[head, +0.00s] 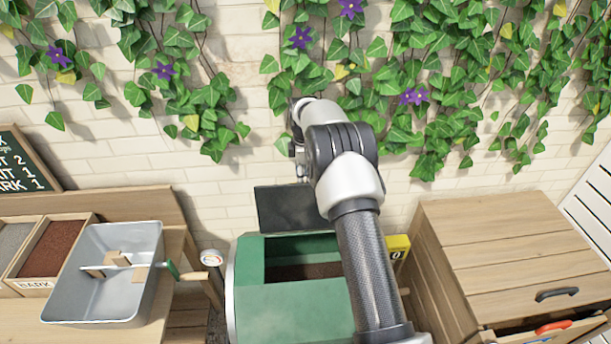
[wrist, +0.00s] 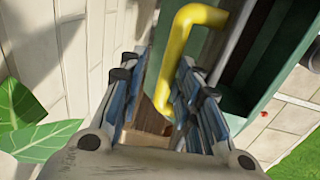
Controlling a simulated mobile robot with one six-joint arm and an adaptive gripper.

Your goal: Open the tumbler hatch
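The green tumbler (head: 293,308) stands at the lower middle of the head view. Its top opening shows dark brown material inside. The hatch appears as a dark panel (head: 284,208) standing raised behind the opening. In the wrist view a bent yellow handle (wrist: 180,45) runs beside a green surface (wrist: 262,62). My gripper (wrist: 162,75) has its two blue-padded fingers apart, with the lower part of the handle between them. The handle is close to the right finger; I cannot tell whether they touch. In the head view my arm mostly hides the gripper.
A grey metal tub (head: 105,285) with a green-ended tool lies left, by a bark bin (head: 55,248). A wooden cabinet (head: 500,245) with an open drawer stands right. A brick wall (head: 215,130) with ivy rises close behind.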

